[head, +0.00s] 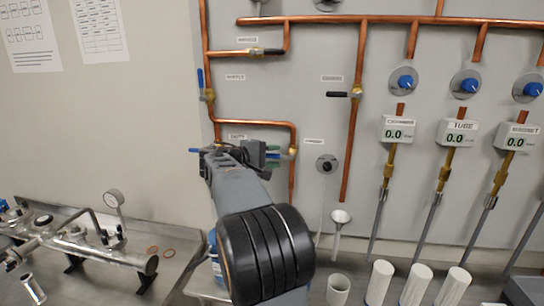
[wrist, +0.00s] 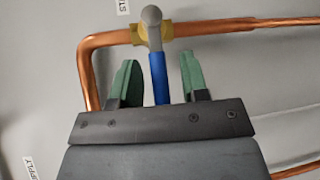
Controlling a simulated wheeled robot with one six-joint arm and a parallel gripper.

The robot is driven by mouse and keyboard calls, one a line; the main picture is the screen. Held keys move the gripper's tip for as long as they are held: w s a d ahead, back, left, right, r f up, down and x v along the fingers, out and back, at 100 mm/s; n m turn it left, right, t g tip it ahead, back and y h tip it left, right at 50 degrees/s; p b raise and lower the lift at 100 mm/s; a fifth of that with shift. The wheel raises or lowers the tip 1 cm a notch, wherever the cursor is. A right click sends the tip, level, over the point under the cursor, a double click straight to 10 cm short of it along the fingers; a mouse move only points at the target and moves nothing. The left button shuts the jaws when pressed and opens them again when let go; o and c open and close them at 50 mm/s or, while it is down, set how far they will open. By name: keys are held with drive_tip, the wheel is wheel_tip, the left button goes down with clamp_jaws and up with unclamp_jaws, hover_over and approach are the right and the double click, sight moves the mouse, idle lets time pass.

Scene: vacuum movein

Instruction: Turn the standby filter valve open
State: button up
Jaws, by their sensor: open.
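The standby filter valve is a brass body (wrist: 168,32) on a copper pipe, with a label starting "ST" beside it. In the head view the brass valve (head: 293,153) sits on the vertical pipe left of the standby label. Its blue lever (wrist: 159,78) points toward my gripper and lies crosswise to the pipe. My gripper (wrist: 158,70) is open, its green fingers on either side of the lever with a gap on each side. In the head view my gripper (head: 273,154) is at the valve, and my arm hides part of the pipework below.
Another blue lever (head: 194,150) sticks out left of my gripper. A supply valve (head: 208,95) is above it, and a black-handled valve (head: 340,94) is to the right. White cylinders (head: 414,285) stand on the bench below.

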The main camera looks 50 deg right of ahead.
drive_tip(key=shift+c, duration=0.4)
clamp_jaws()
